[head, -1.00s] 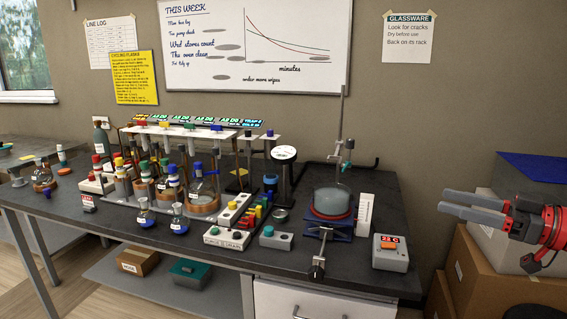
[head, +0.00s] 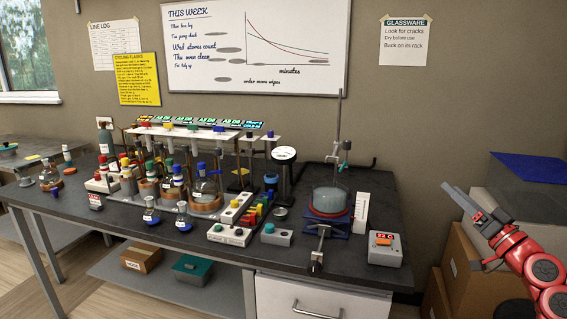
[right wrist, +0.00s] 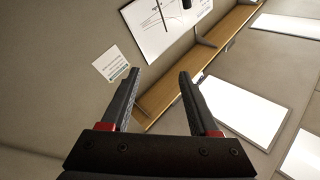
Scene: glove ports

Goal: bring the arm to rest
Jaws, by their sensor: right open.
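My right gripper (head: 468,207) is at the right of the head view, beyond the right end of the bench and in front of stacked boxes. Its grey fingers point up and to the left, and its red arm comes in from the lower right. In the right wrist view the two dark fingers (right wrist: 156,82) stand apart with nothing between them. Beyond them are the wall, the whiteboard (right wrist: 170,22) and a wooden shelf (right wrist: 215,50). My left gripper is in neither view.
The dark bench (head: 343,260) holds flasks, a rack with coloured caps, a glass vessel (head: 330,199) on a stand and a grey box with a red display (head: 385,248). Cardboard boxes (head: 462,262) and a grey bin with a blue top (head: 530,168) stand right of the bench.

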